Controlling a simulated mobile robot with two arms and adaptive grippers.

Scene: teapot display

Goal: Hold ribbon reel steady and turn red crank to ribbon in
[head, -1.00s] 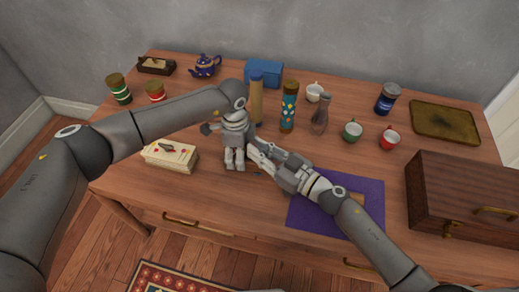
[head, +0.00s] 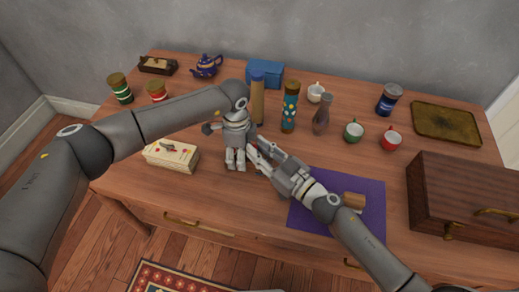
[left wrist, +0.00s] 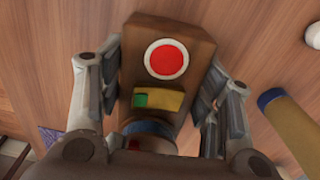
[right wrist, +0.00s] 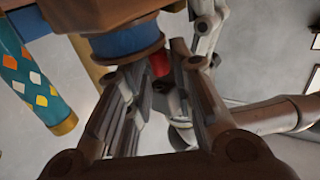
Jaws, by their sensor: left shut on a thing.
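The ribbon reel's brown wooden body (left wrist: 190,50), with a red disc ringed in white and a yellow-green patch, fills the middle of the left wrist view. My left gripper (left wrist: 160,85) is shut on it, one finger along each side. In the head view my left gripper (head: 235,160) points down and hides most of the reel. A blue drum with brown rims (right wrist: 125,42) shows in the right wrist view. The red crank knob (right wrist: 159,63) shows between the fingers of my right gripper (right wrist: 155,70), which look apart. My right gripper (head: 258,153) is close beside the left one.
A patterned teal cylinder (head: 289,112), a tan cylinder (head: 257,105) and a grey vase (head: 321,117) stand behind the grippers. A cream box (head: 171,157) is left. A purple mat (head: 310,218) with a tan block (head: 354,200) and a wooden case (head: 465,195) are right.

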